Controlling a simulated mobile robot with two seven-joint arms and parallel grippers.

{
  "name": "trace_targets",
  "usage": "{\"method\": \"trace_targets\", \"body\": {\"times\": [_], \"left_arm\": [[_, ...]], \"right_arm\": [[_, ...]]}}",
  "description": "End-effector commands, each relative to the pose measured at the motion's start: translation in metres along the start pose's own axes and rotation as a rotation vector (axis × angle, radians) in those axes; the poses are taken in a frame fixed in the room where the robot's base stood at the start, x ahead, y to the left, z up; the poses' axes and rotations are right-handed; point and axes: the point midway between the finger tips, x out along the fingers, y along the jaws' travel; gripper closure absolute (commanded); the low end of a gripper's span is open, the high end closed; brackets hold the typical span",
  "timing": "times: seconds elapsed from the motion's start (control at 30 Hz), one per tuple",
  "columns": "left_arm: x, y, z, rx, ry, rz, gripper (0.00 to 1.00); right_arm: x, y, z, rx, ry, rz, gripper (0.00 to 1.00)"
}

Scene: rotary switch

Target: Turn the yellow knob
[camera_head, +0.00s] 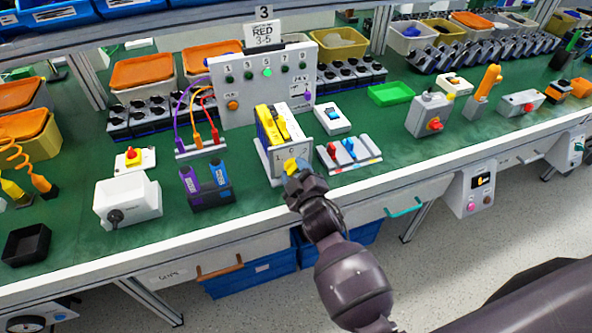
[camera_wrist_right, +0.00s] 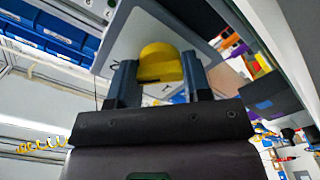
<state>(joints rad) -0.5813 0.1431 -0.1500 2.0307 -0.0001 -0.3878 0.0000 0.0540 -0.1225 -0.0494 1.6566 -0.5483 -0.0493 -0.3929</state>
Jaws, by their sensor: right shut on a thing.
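The yellow knob (camera_head: 292,165) sits on the front of a white panel (camera_head: 274,164) near the table's front edge. In the right wrist view the rounded yellow knob (camera_wrist_right: 159,62) stands between the two dark fingers. My right gripper (camera_head: 298,175) reaches up to the panel from the front and is shut on the knob; it also shows in the right wrist view (camera_wrist_right: 158,82). The gripper hides part of the knob in the head view. My left gripper is not in view.
To the left stands a holder with purple and blue items (camera_head: 207,186); to the right is a block with red and blue levers (camera_head: 348,152). A control board (camera_head: 262,85) stands behind.

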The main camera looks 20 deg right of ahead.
Motion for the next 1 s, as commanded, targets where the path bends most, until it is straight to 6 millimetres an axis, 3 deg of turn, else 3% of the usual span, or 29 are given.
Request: {"method": "trace_targets", "body": {"times": [0.63,0.67,0.8,1.0], "left_arm": [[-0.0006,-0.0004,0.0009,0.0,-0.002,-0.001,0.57],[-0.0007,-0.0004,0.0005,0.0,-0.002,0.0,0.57],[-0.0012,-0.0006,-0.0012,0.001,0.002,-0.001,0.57],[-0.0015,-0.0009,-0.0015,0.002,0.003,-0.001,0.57]], "right_arm": [[-0.0001,-0.0004,0.0006,0.048,-0.001,0.0,0.79],[-0.0001,-0.0004,0.0006,0.048,-0.001,0.0,0.51],[-0.0001,-0.0003,0.0005,0.047,-0.001,0.0,0.3],[0.0,-0.0002,0.0002,0.046,0.0,0.0,0.3]]}}
